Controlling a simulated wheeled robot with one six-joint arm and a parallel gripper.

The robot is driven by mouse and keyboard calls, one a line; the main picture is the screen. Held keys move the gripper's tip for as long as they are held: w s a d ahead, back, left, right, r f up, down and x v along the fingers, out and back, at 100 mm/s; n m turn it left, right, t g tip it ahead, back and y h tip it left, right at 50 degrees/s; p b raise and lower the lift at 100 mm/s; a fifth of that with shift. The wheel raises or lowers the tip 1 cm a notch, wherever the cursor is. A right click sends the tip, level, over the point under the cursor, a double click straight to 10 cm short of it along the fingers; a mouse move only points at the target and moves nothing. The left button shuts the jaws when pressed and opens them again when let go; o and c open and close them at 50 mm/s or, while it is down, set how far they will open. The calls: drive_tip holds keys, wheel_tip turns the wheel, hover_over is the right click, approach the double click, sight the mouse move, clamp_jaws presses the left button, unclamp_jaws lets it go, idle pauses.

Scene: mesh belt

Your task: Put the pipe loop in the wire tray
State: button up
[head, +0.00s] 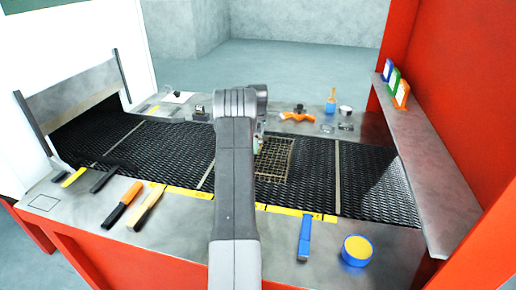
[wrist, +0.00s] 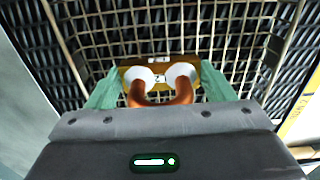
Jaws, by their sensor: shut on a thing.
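The pipe loop (wrist: 138,95) is a copper-coloured U-shaped tube with white round ends, against a brass-coloured piece. In the wrist view it sits between the green fingers of my gripper (wrist: 160,82), which is shut on it. The wire tray (wrist: 235,35) is a wire grid filling the view behind the loop. In the head view the tray (head: 277,160) lies on the black mesh belt, with my gripper (head: 258,144) at its far left part. My arm hides the loop and some of the tray there. I cannot tell whether the loop touches the tray.
The black mesh belt (head: 375,180) runs across the bench. Orange and yellow-handled tools (head: 122,204), a blue tool (head: 305,238) and a yellow-topped blue tin (head: 356,250) lie along the near edge. An orange tool (head: 297,116) lies on the far side. A metal shelf (head: 425,150) stands at right.

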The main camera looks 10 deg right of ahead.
drive_tip(key=shift+f+p, duration=0.5)
drive_tip(key=shift+f, duration=1.25)
drive_tip(key=o, duration=1.3)
drive_tip(key=shift+f, duration=0.15)
wheel_tip(320, 180, up, 12)
drive_tip(key=b, duration=0.3)
drive_tip(key=shift+s, duration=0.15)
